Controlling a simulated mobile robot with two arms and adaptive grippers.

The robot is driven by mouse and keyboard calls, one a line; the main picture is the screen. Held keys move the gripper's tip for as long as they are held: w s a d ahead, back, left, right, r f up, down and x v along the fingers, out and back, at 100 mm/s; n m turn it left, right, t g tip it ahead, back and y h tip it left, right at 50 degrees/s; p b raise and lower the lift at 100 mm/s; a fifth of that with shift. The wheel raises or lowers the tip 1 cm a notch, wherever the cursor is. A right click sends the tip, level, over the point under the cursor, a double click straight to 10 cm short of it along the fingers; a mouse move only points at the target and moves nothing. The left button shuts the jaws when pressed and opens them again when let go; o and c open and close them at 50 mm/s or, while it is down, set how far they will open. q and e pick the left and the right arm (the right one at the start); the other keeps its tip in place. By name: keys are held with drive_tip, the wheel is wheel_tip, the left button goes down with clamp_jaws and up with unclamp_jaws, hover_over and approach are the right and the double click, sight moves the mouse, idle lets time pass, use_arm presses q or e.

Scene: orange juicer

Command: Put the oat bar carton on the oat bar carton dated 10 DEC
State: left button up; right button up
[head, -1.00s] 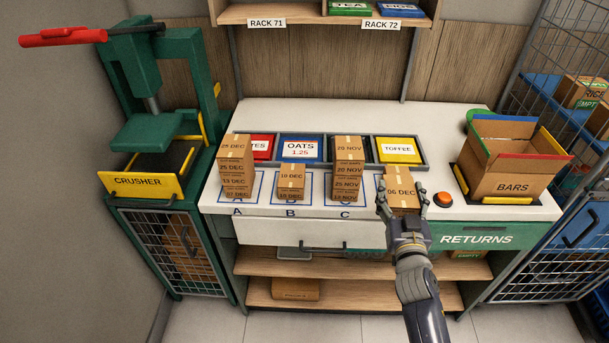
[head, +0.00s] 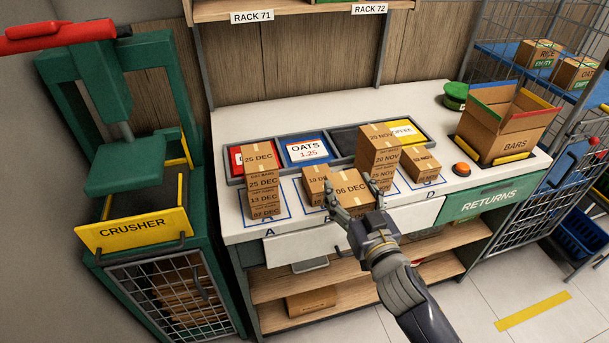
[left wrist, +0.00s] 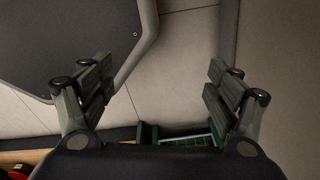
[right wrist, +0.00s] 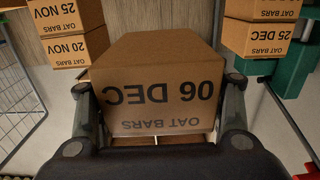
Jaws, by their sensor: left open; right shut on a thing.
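My right gripper (head: 350,196) is shut on an oat bar carton (head: 348,183) marked 06 DEC and holds it up in front of the counter. In the right wrist view the carton (right wrist: 158,92) sits between both fingers, its label upside down. The carton that reads 10 D, its label partly covered (head: 313,177), tops the short stack at B, just left of and behind the held carton. My left gripper (left wrist: 160,80) is open and empty in the left wrist view, over the floor.
A tall carton stack (head: 260,180) stands at A, left of B. Another tall stack (head: 378,150) stands at C, close right of the held carton. A low carton (head: 422,166) stands at D. An orange button (head: 461,169) and the BARS box (head: 510,130) are farther right.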

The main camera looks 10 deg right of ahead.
drive_tip(key=w, duration=0.4)
drive_tip(key=w+a+p, duration=0.1)
drive_tip(key=w, duration=0.4)
drive_tip(key=w+f+p, duration=0.1)
drive_tip(key=w, duration=0.3)
drive_tip(key=shift+w+a, duration=0.3)
drive_tip(key=shift+w, duration=0.1)
drive_tip(key=shift+w+f+p, duration=0.1)
drive_tip(key=shift+w+p, duration=0.2)
drive_tip(key=shift+w, duration=0.2)
drive_tip(key=f, duration=0.3)
drive_tip(key=shift+w+f+b, duration=0.2)
drive_tip(key=shift+b, duration=0.15)
drive_tip(key=shift+a+f, duration=0.1)
drive_tip(key=shift+f, duration=0.05)
use_arm(q)
drive_tip(key=shift+s+d+r, duration=0.1)
drive_tip(key=shift+d+r, duration=0.2)
drive_tip(key=shift+r, duration=0.25)
drive_tip(key=shift+d+r, duration=0.25)
drive_tip(key=shift+r, duration=0.3)
drive_tip(key=shift+d, duration=0.1)
